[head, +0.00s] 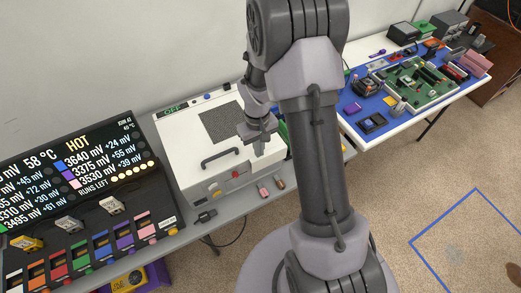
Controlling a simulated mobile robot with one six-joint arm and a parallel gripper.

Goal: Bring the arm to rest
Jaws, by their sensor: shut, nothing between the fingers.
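My gripper (261,146) hangs from my folded arm in the middle of the head view. It is in front of, and by sight over, the right part of a white box (187,148) with a dark speckled panel and a dark handle. The fingers point down and look closed, with nothing visible between them. I cannot tell how far they are above the box top. My upright arm link hides part of the bench to the right of the box.
A black display panel (25,190) and several coloured slots stand at left. A white table (470,88) with a blue mat and a green circuit board (420,80) stands at right. A blue outlined square (444,212) marks open carpet at lower right.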

